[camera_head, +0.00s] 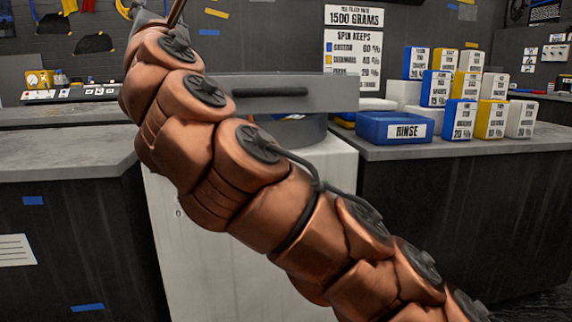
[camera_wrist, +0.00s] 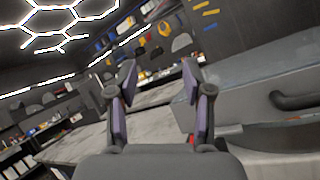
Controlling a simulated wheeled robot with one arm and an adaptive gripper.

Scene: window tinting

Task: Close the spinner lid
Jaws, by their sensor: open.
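The spinner (camera_head: 170,240) is a white cabinet with a grey round drum (camera_head: 308,131) on top. Its flat grey lid (camera_head: 335,92) lies over the drum, and a bit of blue shows under its front edge. How far the lid is raised is hard to tell. A dark bar handle (camera_head: 270,92) is on the lid's front face. In the wrist view, the lid (camera_wrist: 240,98) and handle (camera_wrist: 298,100) are at the right. My gripper (camera_wrist: 159,72) is open and empty, left of the lid and apart from the handle. My copper arm hides the spinner's left part.
A blue RINSE tray (camera_head: 380,128) and several labelled blue, yellow and white blocks (camera_head: 460,116) stand on the right counter (camera_head: 450,147). The left counter (camera_head: 60,155) is mostly bare. A sign (camera_head: 353,50) hangs behind the spinner.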

